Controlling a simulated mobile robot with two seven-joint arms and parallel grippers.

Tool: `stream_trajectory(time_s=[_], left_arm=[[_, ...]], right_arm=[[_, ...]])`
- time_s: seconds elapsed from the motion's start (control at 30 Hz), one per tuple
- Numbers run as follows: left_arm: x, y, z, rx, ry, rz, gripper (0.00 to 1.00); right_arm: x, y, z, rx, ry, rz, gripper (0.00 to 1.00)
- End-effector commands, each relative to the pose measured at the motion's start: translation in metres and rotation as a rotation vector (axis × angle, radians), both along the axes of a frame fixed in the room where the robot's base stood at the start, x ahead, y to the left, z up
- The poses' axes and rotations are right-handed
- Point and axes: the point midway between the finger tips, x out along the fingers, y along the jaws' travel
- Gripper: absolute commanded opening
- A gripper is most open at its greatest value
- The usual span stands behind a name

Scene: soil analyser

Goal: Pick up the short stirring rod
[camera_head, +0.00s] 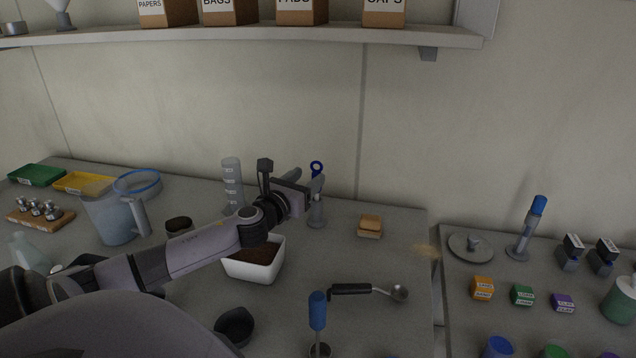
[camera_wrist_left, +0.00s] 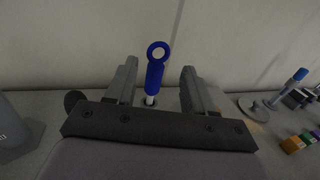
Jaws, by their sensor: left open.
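A blue rod (camera_head: 316,168) with a ring-shaped top stands upright in a small grey holder (camera_head: 316,215) towards the back of the table. In the left wrist view its blue handle (camera_wrist_left: 155,78) shows between the fingers, with a pale shaft below. My left gripper (camera_head: 308,184) is open at the rod, its fingers (camera_wrist_left: 160,82) on either side of the handle, with gaps visible. Two other blue-topped rods stand upright: one at the front (camera_head: 318,311) and one on the right table (camera_head: 530,222). My right gripper is not in view.
A white tub of soil (camera_head: 262,268) sits under my left forearm. A grey graduated cylinder (camera_head: 232,183) stands left of the gripper. A tan block (camera_head: 369,227) and a black-handled scoop (camera_head: 352,290) lie to the right. A shelf (camera_head: 250,37) hangs above, along the wall.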

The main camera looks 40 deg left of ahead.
Motion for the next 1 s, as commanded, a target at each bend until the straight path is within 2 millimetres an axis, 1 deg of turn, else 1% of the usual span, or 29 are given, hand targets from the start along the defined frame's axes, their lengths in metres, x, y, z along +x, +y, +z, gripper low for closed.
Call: stream_trajectory(time_s=[0.17,0.4,0.6,0.73,0.97,1.0], left_arm=[[0.009,0.003,0.002,-0.001,0.0,0.002,0.54],[0.033,0.011,0.007,-0.002,-0.003,0.002,0.54],[0.05,0.016,0.006,-0.002,-0.001,0.002,0.54],[0.053,0.016,0.005,-0.001,0.0,0.0,0.54],[0.054,0.016,0.005,0.0,0.001,-0.001,0.54],[0.054,0.016,0.005,0.0,0.0,-0.001,0.4]], right_arm=[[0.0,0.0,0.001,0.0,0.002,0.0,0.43],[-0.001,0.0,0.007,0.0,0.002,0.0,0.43],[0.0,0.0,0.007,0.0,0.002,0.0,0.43],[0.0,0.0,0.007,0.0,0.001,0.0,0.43],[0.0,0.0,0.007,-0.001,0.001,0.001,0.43],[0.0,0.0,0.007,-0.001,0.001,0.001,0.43]])
